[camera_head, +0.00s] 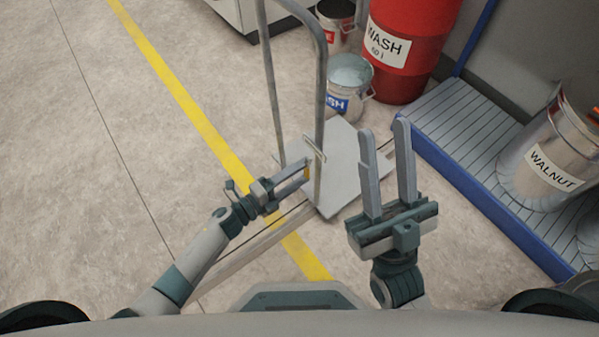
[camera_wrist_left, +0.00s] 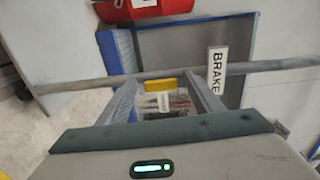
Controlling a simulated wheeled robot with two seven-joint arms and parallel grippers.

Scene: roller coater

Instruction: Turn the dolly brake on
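The dolly has a light grey platform (camera_head: 350,165) and a tall metal push handle (camera_head: 321,95). A white plate reading BRAKE (camera_wrist_left: 217,68) is on the handle bar, and a small yellow piece (camera_wrist_left: 160,84) is beside it in the left wrist view. My left gripper (camera_head: 307,168) is at the handle, its fingers apart. The yellow piece appears between its fingertips; I cannot tell whether they touch it. My right gripper (camera_head: 385,128) is open and empty, to the right of the handle in the head view.
A metal bucket (camera_head: 350,73) and a red WASH drum (camera_head: 405,45) stand behind the dolly. A blue-edged slatted platform (camera_head: 460,125) with a WALNUT drum (camera_head: 550,150) is at the right.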

